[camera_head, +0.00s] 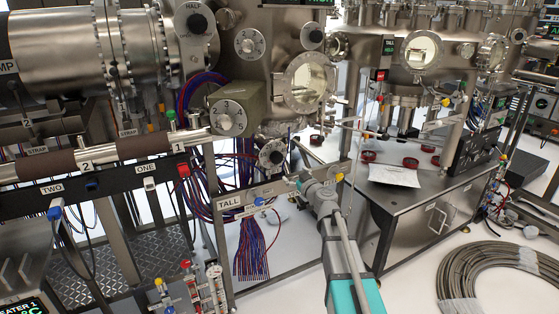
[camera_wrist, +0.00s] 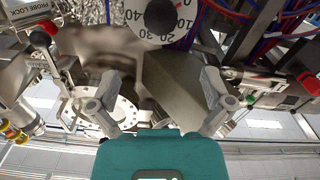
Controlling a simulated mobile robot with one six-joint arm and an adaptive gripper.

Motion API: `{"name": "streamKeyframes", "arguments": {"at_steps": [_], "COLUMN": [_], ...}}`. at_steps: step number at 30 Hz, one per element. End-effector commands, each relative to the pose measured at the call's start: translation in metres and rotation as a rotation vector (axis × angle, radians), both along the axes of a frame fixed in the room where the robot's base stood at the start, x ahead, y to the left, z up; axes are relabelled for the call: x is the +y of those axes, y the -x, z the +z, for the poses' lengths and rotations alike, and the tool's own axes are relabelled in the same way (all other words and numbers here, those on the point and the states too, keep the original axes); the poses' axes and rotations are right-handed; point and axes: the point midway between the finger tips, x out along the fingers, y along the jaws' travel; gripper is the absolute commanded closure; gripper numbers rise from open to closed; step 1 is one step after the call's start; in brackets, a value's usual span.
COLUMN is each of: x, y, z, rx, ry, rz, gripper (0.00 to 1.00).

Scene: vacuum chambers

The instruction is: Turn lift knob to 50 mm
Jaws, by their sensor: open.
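A round pale dial (camera_wrist: 160,20) with a black central knob and printed numbers shows at the top edge of the wrist view, partly cut off. A red mark shows near its upper right. In the head view a similar small dial with a dark knob (camera_head: 272,153) sits below the grey box; its numbers are too small to read, and no lift label is legible. My gripper (camera_head: 314,181) is to the right of and below this dial, apart from it. In the wrist view my gripper (camera_wrist: 160,80) has its two fingers spread, with nothing held between them.
A grey box with a numbered dial (camera_head: 228,117) and another dial (camera_head: 249,40) are above. Red and blue cables (camera_head: 258,245) hang left of my arm. A TALL-labelled rail (camera_head: 230,203) runs below. A metal cabinet (camera_head: 430,205) stands at right, with a hose coil (camera_head: 490,275) on the floor.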

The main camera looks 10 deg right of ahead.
Motion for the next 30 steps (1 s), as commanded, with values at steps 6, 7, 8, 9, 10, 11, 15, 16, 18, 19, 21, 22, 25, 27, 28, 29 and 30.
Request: {"name": "streamKeyframes", "arguments": {"at_steps": [6, 7, 8, 9, 10, 11, 15, 16, 18, 19, 21, 22, 25, 27, 28, 29, 30], "x": [0.001, 0.001, 0.001, 0.002, 0.003, 0.003, 0.008, 0.009, 0.012, 0.014, 0.017, 0.018, 0.023, 0.026, 0.028, 0.029, 0.031], "y": [-0.003, -0.005, -0.006, -0.009, -0.011, -0.014, -0.029, -0.033, -0.043, -0.047, -0.058, -0.062, -0.077, -0.087, -0.091, -0.096, -0.101], "z": [0.000, 0.000, 0.000, 0.000, 0.000, 0.000, 0.000, 0.000, 0.000, 0.000, 0.000, 0.000, 0.000, 0.000, 0.000, 0.000, 0.000], "rx": [0.000, 0.000, 0.000, 0.001, 0.001, 0.001, 0.001, 0.001, 0.001, 0.001, 0.001, 0.001, 0.001, 0.001, 0.001, 0.001, 0.001], "ry": [0.000, 0.000, 0.000, -0.001, -0.001, -0.001, -0.001, -0.001, -0.001, -0.001, -0.001, -0.001, -0.001, -0.001, -0.001, -0.001, -0.001], "rz": [0.001, 0.001, 0.001, 0.001, 0.001, 0.001, 0.002, 0.002, 0.001, 0.001, 0.001, 0.001, 0.001, 0.001, 0.001, 0.001, 0.001], "gripper": [0.00, 0.00, 0.00, 0.00, 0.00, 0.00, 0.00, 0.00, 0.00, 0.00, 0.00, 0.00, 0.00, 0.00, 0.00, 0.00, 0.00]}}
